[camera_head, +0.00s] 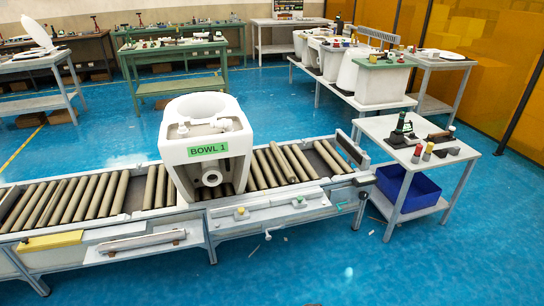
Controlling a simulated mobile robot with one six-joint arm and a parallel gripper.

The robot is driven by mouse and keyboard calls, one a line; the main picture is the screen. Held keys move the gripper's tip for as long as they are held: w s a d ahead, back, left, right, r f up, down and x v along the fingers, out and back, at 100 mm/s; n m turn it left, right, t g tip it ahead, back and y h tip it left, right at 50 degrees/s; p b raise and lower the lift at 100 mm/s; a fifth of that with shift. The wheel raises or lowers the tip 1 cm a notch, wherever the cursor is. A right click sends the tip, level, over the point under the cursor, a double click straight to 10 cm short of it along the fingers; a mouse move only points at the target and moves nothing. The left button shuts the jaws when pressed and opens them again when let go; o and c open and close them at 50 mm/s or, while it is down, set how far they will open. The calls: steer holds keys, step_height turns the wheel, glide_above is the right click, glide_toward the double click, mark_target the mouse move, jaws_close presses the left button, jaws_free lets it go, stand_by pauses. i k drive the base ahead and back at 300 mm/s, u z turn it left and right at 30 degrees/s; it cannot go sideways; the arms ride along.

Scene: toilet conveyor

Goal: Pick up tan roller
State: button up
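Several tan rollers (104,194) lie side by side across the conveyor (70,238), left and right of a white toilet bowl labelled "BOWL 1" (206,130). Right of the bowl, one tan roller (282,163) looks slightly askew to its neighbours. I cannot tell whether it is loose.
A pale bar (136,242) lies on the conveyor's front ledge, beside a yellow plate (52,240). A small table (402,150) with tools and a blue bin (408,188) stands right. Small debris lies on the blue floor. The foreground floor is mostly clear.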

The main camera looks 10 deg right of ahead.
mark_target(289, 175)
steer(key=u, duration=0.3)
steer(key=i, duration=1.35)
steer(key=u, duration=1.1)
steer(key=k, duration=0.6)
steer(key=u, duration=0.2)
